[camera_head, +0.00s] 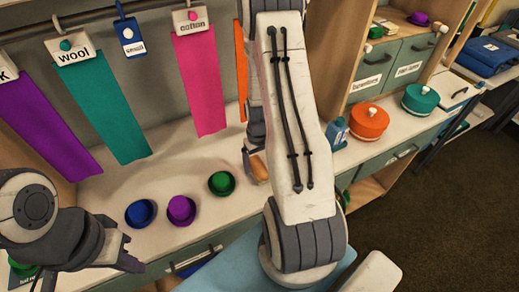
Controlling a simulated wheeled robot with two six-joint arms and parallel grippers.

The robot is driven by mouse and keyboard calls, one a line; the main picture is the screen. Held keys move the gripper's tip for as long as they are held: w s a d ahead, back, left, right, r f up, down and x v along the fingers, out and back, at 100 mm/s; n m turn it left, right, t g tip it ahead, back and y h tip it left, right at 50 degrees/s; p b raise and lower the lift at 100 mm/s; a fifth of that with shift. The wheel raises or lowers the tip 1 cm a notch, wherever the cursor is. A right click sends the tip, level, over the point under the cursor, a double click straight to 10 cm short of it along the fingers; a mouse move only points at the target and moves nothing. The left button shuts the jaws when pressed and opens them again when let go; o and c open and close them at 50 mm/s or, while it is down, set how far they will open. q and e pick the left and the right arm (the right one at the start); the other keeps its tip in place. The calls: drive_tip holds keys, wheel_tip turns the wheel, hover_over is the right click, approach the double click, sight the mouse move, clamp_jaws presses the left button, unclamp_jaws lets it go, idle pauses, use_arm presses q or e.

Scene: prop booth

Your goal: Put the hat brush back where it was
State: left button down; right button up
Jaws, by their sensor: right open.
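A small tan-brown object (259,167), possibly the hat brush, shows on the pale counter (200,150) just left of my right arm. It is partly hidden, so its full shape cannot be told. My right gripper (250,160) is mostly hidden behind its own arm. Only a dark part of it shows beside the tan object, and whether they touch cannot be told. My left gripper (100,262) is at the lower left, in front of the counter. Its dark fingers look spread apart, with nothing seen between them.
Blue (141,212), purple (181,210) and green (222,183) small round items stand in a row on the counter. Purple (45,125), teal (102,105) and pink (201,80) cloth strips hang behind. Orange (369,122) and teal (420,99) round boxes stand right.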

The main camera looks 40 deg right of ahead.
sight(259, 167)
wheel_tip(259, 167, up, 9)
drive_tip(key=w+a+r+n, duration=0.1)
drive_tip(key=a+r+n, duration=0.3)
drive_tip(key=a, duration=0.7)
drive_tip(key=s+a+r+n, duration=0.1)
drive_tip(key=s+a+r, duration=0.3)
drive_tip(key=a, duration=0.6)
drive_tip(key=s+a+r+n+y, duration=0.1)
drive_tip(key=s+a+r+n, duration=0.4)
drive_tip(key=s+a, duration=0.4)
drive_tip(key=s, duration=0.4)
drive_tip(key=shift+a+b, duration=0.25)
drive_tip(key=shift+b, duration=0.1)
drive_tip(key=shift+r, duration=0.1)
